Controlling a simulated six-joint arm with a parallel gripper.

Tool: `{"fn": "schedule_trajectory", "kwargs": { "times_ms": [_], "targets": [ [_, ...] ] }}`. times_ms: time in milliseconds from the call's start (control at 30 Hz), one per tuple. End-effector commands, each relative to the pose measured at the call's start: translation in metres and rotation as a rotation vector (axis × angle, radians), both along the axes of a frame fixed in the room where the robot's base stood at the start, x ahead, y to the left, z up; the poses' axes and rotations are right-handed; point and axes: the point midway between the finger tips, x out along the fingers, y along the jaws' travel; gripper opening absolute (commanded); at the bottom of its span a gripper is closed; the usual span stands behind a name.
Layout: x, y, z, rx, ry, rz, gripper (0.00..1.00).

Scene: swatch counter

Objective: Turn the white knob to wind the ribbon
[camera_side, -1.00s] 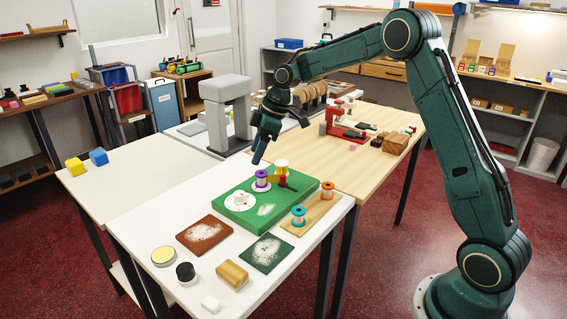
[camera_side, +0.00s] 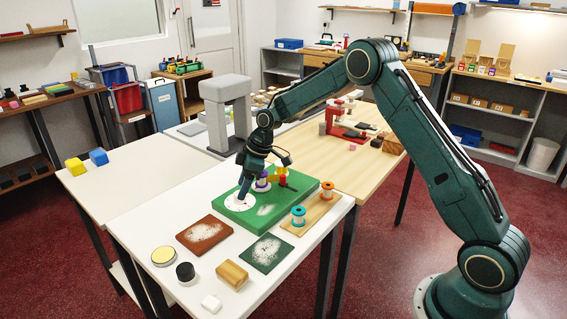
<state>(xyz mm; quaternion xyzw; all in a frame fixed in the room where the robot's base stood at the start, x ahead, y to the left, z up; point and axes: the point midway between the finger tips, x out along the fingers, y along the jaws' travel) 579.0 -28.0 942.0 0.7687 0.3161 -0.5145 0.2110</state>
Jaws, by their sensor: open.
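The white knob sits on a round white disc (camera_side: 233,203) on the left part of a green block (camera_side: 225,213). My gripper (camera_side: 242,197) is open and points down over the disc, and it hides the knob. I cannot tell whether the fingers touch the knob. A purple spool (camera_side: 262,181) stands just behind and to the right of my gripper, partly covered by it. A red and yellow post (camera_side: 283,178) stands at the back of the block. A white patch (camera_side: 264,210) shows on the block's front.
A teal spool (camera_side: 298,216) and an orange spool (camera_side: 327,191) stand on a wooden board at the right. In front lie a brown swatch (camera_side: 204,235), a dark green swatch (camera_side: 266,253), a wooden block (camera_side: 232,274) and a black-topped jar (camera_side: 186,273). The left table is mostly clear.

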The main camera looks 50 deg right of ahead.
Motion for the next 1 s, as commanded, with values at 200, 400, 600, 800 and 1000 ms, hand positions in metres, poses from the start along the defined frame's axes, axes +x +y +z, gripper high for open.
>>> {"fn": "schedule_trajectory", "kwargs": {
  "times_ms": [200,400,600,800,1000],
  "targets": [
    [0.005,0.005,-0.017,0.001,-0.001,0.0,0.54],
    [0.007,0.006,-0.021,0.0,-0.002,0.001,0.54],
    [0.006,0.006,-0.021,0.0,-0.002,0.001,0.52],
    [0.006,0.006,-0.02,0.0,-0.001,0.0,0.13],
    [0.006,0.006,-0.02,0.0,-0.001,-0.004,0.1]
  ]
}}
